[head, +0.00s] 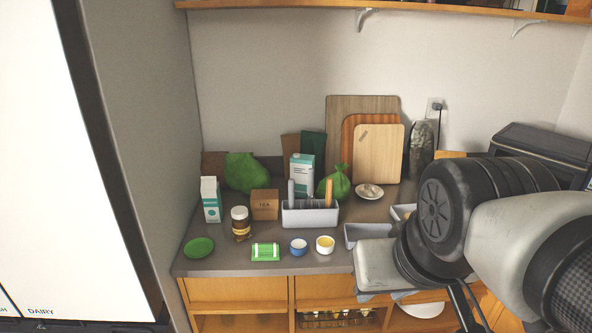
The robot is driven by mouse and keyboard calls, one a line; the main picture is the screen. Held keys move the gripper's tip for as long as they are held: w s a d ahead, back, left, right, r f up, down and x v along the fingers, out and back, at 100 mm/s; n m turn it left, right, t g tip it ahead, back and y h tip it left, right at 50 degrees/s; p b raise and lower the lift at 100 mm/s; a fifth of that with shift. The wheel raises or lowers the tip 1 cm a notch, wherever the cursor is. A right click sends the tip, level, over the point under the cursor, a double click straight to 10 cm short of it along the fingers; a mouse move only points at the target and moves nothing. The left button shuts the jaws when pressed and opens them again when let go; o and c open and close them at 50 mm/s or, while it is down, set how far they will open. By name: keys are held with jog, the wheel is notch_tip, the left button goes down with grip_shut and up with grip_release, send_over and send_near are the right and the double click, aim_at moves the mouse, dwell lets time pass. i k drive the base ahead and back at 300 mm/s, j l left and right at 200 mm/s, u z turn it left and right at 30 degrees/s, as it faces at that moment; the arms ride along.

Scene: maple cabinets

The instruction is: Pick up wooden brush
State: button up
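A light wooden handle (329,192) stands upright in the right part of a grey utensil caddy (310,216) on the counter. It may be the wooden brush; its lower end is hidden in the caddy, and I see no bristles. A grey handle (291,193) stands in the caddy's left part. My gripper (384,268) is at the counter's front edge, right of and nearer than the caddy, apart from the wooden handle. Its fingers are not clearly visible, so I cannot tell whether it is open or shut.
A tea box (265,205), a jar (241,224), a green-and-white packet (265,252) and two small cups (299,247) surround the caddy. A grey tray (366,233) lies right of it. Cutting boards (378,155) lean behind. My arm hides the right counter.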

aim_at(328, 200)
jog(key=i+l, duration=0.15)
jog(key=i, duration=0.95)
